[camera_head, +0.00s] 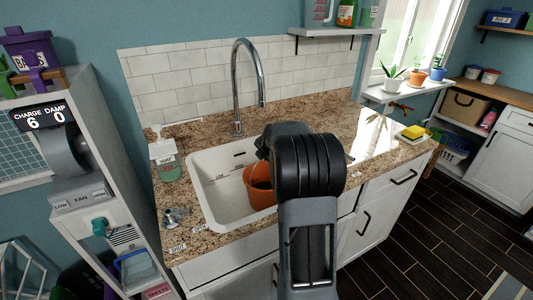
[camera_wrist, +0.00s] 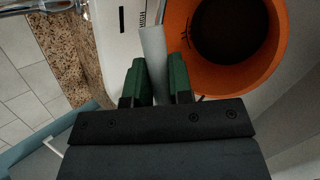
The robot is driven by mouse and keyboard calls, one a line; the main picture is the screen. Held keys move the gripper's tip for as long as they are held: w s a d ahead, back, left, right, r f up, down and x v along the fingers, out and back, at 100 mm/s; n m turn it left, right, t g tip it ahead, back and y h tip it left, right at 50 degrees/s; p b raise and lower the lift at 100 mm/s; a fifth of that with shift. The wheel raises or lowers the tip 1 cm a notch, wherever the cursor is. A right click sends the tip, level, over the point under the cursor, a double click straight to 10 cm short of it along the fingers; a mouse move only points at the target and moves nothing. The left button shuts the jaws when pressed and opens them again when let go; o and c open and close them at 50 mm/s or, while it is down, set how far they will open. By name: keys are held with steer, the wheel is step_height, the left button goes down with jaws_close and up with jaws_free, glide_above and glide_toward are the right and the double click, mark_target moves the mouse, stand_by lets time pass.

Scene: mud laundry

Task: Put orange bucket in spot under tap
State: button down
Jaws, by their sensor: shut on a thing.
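The orange bucket (camera_head: 258,188) is inside the white sink (camera_head: 207,190), partly hidden behind my arm. I cannot tell whether it touches the sink floor. The chrome tap (camera_head: 236,75) arches over the sink's back edge; its spout end is left of and behind the bucket. In the wrist view the bucket (camera_wrist: 276,75) is at upper right, with a dark inside. My gripper (camera_wrist: 155,65) has green fingers shut on a pale grey strip (camera_wrist: 153,45) beside the rim, which looks like the bucket's handle. In the head view my arm hides the fingertips.
Granite counter (camera_head: 365,120) surrounds the sink. A green soap jar (camera_head: 168,170) stands left of it, with a metal fitting (camera_head: 175,216) in front. A yellow sponge (camera_head: 414,132) lies at the right end. A bottle shelf (camera_head: 335,32) hangs above.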

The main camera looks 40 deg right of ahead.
steer(key=c, duration=1)
jaws_free()
steer(key=b+v, duration=0.1)
steer(key=v, duration=1.1)
steer(key=s+a+f+m+g+y, duration=0.1)
steer(key=s+a+m, duration=0.15)
steer(key=a, duration=0.25)
steer(key=s+a+f+m, duration=0.1)
steer(key=s+a+m, duration=0.1)
steer(key=a+m, duration=0.3)
steer(key=s+a+f+m+g+y, duration=0.1)
steer(key=s+a+f+m, duration=0.15)
steer(key=a, duration=0.35)
steer(key=s+a+f+m, duration=0.1)
steer(key=s+a+m, duration=0.1)
steer(key=s+m, duration=0.1)
steer(key=s+a+f+m+g, duration=0.1)
steer(key=s+a+f+m, duration=0.1)
steer(key=s+a+m, duration=0.1)
steer(key=s+a+f+m+g+y, duration=0.1)
steer(key=s+a+m, duration=0.2)
steer(key=s, duration=0.2)
steer(key=shift+f+m, duration=0.25)
steer(key=shift+m, duration=0.05)
